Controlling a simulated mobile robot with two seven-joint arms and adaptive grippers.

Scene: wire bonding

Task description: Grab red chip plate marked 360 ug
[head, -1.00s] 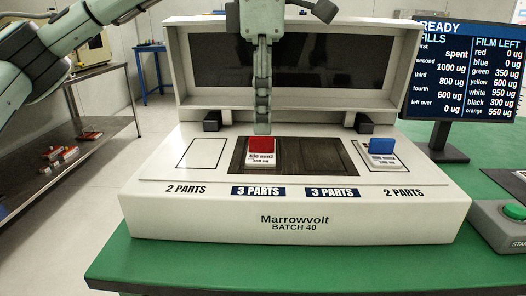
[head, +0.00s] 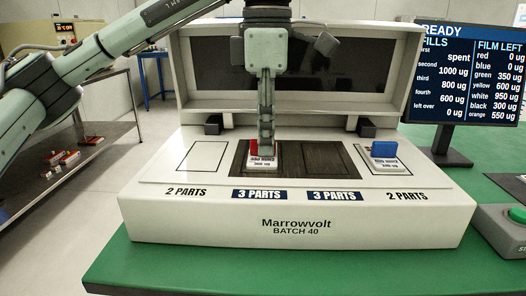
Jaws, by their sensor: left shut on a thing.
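The red chip plate (head: 253,148) has a red upright tab and a white base with small print, upside down and too small to read surely. It sits on the left dark pad of the white Marrowvolt machine (head: 330,227), above a "3 PARTS" label. My left gripper (head: 266,145) points down and is shut on the red tab, hiding part of it. The base appears to be still on the pad. My right gripper is not in view.
A blue-tabbed plate (head: 384,151) sits on the right "2 PARTS" pad. The left "2 PARTS" pad (head: 202,156) and right dark pad (head: 323,158) are empty. The raised lid stands behind. A monitor (head: 465,75) and green button (head: 517,214) are at the right.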

